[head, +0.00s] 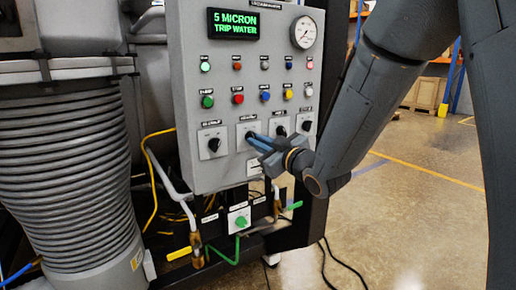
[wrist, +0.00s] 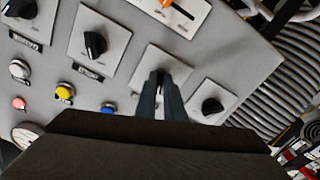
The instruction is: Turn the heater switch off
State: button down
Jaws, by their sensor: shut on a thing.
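My gripper (head: 250,136) reaches the grey control panel (head: 222,178) from the right. Its blue-grey fingers are shut on the black knob of the second rotary switch from the left in the bottom row. That switch sits on a square light plate (head: 241,147), which also shows in the wrist view (wrist: 148,61). In the wrist view, my fingertips (wrist: 161,80) stand on both sides of the knob and hide most of it, so its pointing direction is unclear. The label above the plate is too small to read surely.
Neighbouring black knobs stand close on both sides: one at left (head: 214,144) and two at right, including the far right knob (head: 306,125). Several coloured buttons sit above. The green display (head: 234,24) reads "5 MICRON TRIP WATER". Open floor lies right of the panel.

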jog(key=shift+n+b, duration=0.4)
jog(key=shift+n, duration=0.3)
jog(key=c, duration=1.9)
grip_release()
jog(key=shift+d, duration=0.1)
jog(key=shift+o, duration=0.2)
jog(key=v, duration=0.7)
jog(key=shift+s+d+b, duration=0.25)
jog(key=shift+s+b, duration=0.05)
jog(key=shift+b, duration=0.1)
